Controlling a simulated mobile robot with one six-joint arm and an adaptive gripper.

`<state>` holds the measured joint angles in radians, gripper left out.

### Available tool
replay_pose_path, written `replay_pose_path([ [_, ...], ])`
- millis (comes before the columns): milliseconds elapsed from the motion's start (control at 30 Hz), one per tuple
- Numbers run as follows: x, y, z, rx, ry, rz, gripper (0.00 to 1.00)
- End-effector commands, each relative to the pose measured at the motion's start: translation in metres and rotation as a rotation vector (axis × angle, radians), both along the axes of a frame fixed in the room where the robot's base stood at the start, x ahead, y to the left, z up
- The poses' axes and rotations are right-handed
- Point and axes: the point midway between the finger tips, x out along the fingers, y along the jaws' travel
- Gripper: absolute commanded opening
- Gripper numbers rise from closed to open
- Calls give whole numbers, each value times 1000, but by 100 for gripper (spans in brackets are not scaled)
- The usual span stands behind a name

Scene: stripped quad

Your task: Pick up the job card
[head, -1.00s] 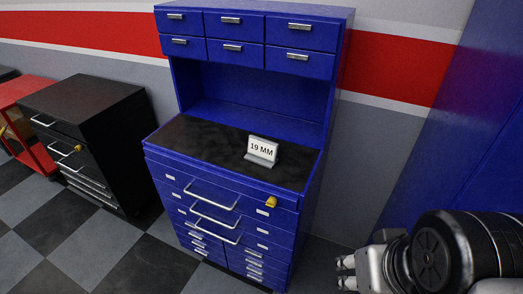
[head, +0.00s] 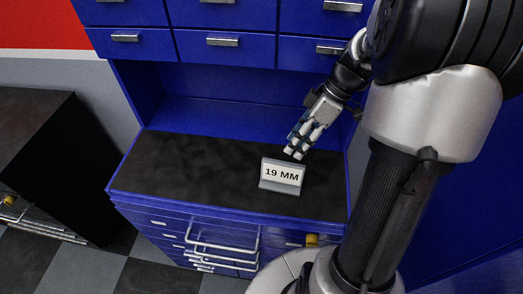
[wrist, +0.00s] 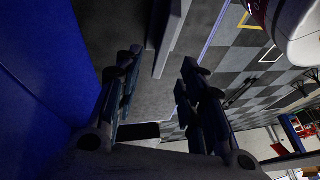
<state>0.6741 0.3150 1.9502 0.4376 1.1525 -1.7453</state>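The job card is a white plate reading "19 MM" (head: 282,175) in a grey stand, upright on the dark worktop (head: 190,165) of the blue cabinet. My gripper (head: 295,154) is just behind and above the card's upper right, pointing down and to the left, apart from it as far as I can tell. In the wrist view my gripper (wrist: 160,64) is open, its two fingers well apart with nothing held between them. A grey slab between and beyond the fingers (wrist: 172,40) looks like the back of the card stand.
Blue drawers (head: 222,42) hang above the worktop and the cabinet's blue back panel (head: 220,110) stands close behind my gripper. Handled drawers (head: 225,248) are below. The worktop left of the card is clear. A black cabinet (head: 60,170) stands at left.

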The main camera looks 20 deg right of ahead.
Motion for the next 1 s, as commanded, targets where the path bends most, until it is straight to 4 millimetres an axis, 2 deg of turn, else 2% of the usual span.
replay_pose_path([
  [100,1,11,-23,3,4,2,37],
  [233,2,21,-42,1,4,2,37],
  [567,3,32,-63,1,3,1,37],
  [800,4,48,-95,1,4,2,37],
  [1000,5,50,-99,-2,1,0,37],
])
